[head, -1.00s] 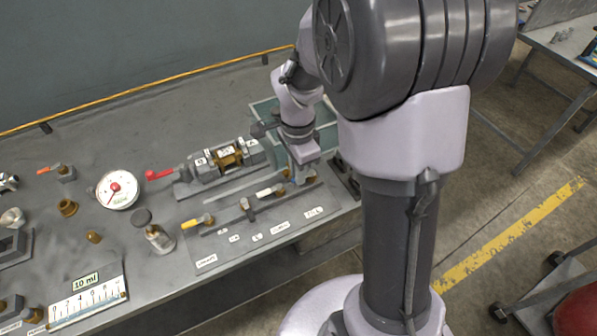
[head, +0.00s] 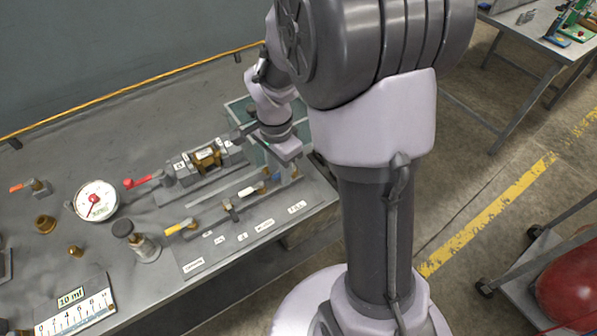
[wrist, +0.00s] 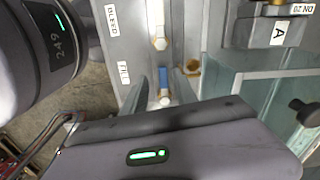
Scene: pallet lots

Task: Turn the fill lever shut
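The fill lever has a blue handle (wrist: 165,76) and lies beside the "FILL" label (wrist: 124,72) in the wrist view. In the head view it is by the right end of the lever row, mostly hidden by my gripper (head: 285,165). My gripper is low over this end of the row, pointing down. In the wrist view one dark finger (wrist: 142,92) shows just left of the blue handle. The other finger is not clearly seen, so I cannot tell how far the jaws are apart or whether they touch the handle.
A white-handled lever (wrist: 160,38) by the "BLEED" label (wrist: 112,18) is the close neighbour. A yellow-handled lever (head: 181,227) is at the row's left end. A gauge (head: 96,201) lies left.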

